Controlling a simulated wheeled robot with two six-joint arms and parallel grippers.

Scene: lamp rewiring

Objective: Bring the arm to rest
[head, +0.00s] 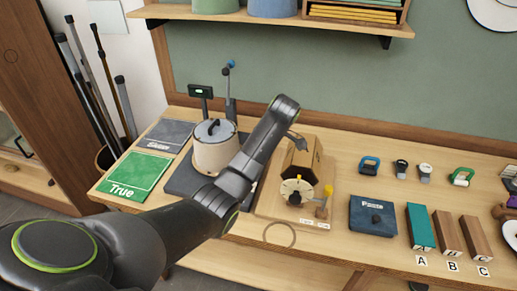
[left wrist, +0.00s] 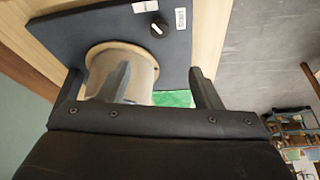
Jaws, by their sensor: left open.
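One finger overlaps a cream cylinder in the picture. I cannot tell how far above it the finger is. My right gripper is not in view.
The cream pot (head: 213,150) with a dark lid stands on a dark board (left wrist: 110,28). Near it are a green "True" mat (head: 135,175), a wooden dial device (head: 297,190), a blue "Pause" box (head: 373,216) and lettered blocks (head: 421,228). A shelf (head: 270,17) hangs above.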

